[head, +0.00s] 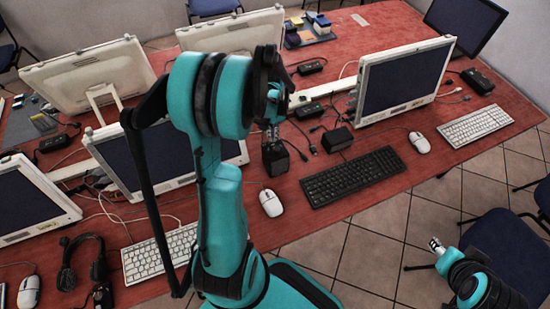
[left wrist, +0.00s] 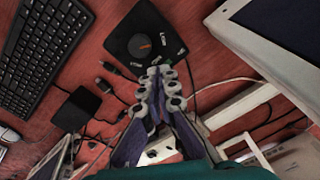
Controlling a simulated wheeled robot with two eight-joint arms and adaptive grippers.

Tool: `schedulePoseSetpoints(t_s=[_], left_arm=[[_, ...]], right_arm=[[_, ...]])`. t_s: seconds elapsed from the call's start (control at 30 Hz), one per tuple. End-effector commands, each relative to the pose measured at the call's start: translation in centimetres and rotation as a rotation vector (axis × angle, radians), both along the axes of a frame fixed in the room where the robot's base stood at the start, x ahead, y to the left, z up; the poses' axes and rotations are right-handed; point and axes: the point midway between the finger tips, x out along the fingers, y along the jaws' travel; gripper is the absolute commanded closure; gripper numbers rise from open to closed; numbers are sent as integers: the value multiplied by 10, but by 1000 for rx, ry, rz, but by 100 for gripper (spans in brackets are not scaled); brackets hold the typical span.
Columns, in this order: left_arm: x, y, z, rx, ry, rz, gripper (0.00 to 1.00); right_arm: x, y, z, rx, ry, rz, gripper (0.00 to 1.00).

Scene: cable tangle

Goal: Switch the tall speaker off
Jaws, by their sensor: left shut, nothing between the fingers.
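The tall speaker (head: 276,160) is a black upright box on the red table, just below my left gripper (head: 272,132) in the head view. In the left wrist view its dark top (left wrist: 122,48) carries a round knob (left wrist: 143,45) with an orange mark and small white labels around it. My left gripper also shows in the wrist view (left wrist: 155,78); its fingers are together and empty, apart from the knob. The label wording is too small to read. My right gripper (head: 436,244) is at the lower right, off the table, too small to tell its state.
A black keyboard (head: 353,177) and white mouse (head: 270,203) lie near the speaker. A small black box (head: 338,139) and loose cables (head: 308,140) lie to its right. Monitors stand on both sides, including one (head: 402,80) at right. Chairs (head: 505,245) stand beyond the table.

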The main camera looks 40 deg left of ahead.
Motion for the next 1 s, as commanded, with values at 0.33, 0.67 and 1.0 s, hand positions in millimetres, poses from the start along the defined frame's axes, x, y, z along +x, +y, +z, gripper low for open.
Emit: schedulePoseSetpoints(t_s=[0.33, 0.67, 1.0], left_arm=[[-7, 4, 0, 0, 0, 1, 100], [-12, 7, 0, 0, 0, 0, 100], [-17, 9, 0, 0, 0, 0, 100]], right_arm=[[0, 0, 0, 0, 0, 0, 60], [0, 0, -1, 0, 0, 0, 60], [0, 0, -1, 0, 0, 0, 60]])
